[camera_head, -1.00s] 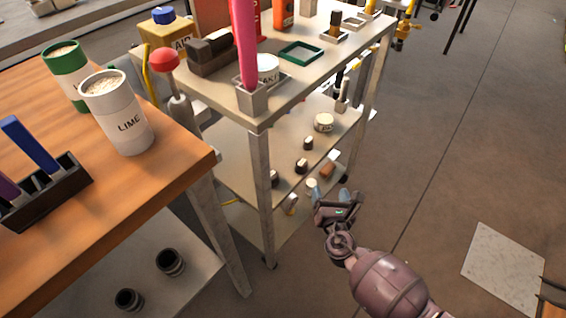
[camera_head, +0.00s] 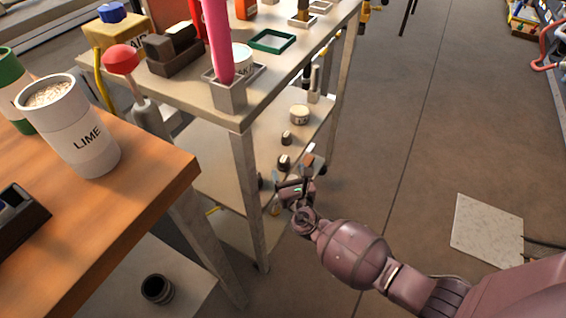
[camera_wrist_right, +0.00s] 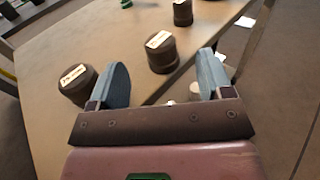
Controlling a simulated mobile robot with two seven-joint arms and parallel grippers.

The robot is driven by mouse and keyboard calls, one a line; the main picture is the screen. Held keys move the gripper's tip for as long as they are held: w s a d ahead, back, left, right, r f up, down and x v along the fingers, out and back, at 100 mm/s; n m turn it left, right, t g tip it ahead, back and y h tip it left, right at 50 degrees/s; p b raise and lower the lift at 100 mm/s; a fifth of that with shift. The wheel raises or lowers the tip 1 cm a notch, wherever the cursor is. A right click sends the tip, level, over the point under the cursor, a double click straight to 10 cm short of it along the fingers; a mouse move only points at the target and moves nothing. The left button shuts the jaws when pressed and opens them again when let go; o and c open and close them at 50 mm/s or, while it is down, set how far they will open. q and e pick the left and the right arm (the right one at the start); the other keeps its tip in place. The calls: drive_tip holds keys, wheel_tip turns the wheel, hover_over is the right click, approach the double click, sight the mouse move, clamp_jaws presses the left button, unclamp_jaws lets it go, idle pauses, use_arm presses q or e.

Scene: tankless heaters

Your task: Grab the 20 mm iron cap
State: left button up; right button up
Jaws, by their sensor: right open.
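Several dark iron caps with pale labelled tops stand on the middle shelf of the metal cart. In the right wrist view, one cap (camera_wrist_right: 162,52) is just ahead of the gap between my fingers. Another cap (camera_wrist_right: 77,84) is beside the left finger, and a third (camera_wrist_right: 182,12) is farther back. The labels are too small to read surely, so I cannot tell which is the 20 mm cap. In the head view, a dark cap (camera_head: 284,162) shows near my right gripper (camera_head: 297,184). My right gripper, also in the wrist view (camera_wrist_right: 164,78), is open and empty. My left gripper is out of view.
The cart's top shelf (camera_head: 268,85) is above, with a post (camera_head: 247,190) left of my gripper. A wooden table (camera_head: 150,175) is at the left. Open floor lies to the right.

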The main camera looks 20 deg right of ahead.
sight(284, 161)
drive_tip(key=w, duration=0.1)
drive_tip(key=w+b, duration=0.1)
drive_tip(key=w, duration=0.2)
drive_tip(key=shift+d+f, duration=0.25)
drive_tip(key=shift+f, duration=0.05)
drive_tip(key=shift+w+r, duration=0.2)
drive_tip(key=shift+w, duration=0.2)
drive_tip(key=c, duration=1.1)
drive_tip(key=shift+o, duration=0.2)
drive_tip(key=shift+r, duration=0.2)
wheel_tip(284, 161, up, 8)
drive_tip(key=p, duration=0.4)
drive_tip(key=shift+w+r, duration=0.15)
drive_tip(key=shift+r, duration=0.05)
drive_tip(key=shift+r+p, duration=0.55)
drive_tip(key=shift+r, duration=0.05)
use_arm(q)
drive_tip(key=shift+s+r+g, duration=0.25)
drive_tip(key=shift+r+g, duration=0.15)
drive_tip(key=shift+g, duration=0.2)
use_arm(e)
drive_tip(key=shift+s+r, duration=0.1)
drive_tip(key=shift+s, duration=0.1)
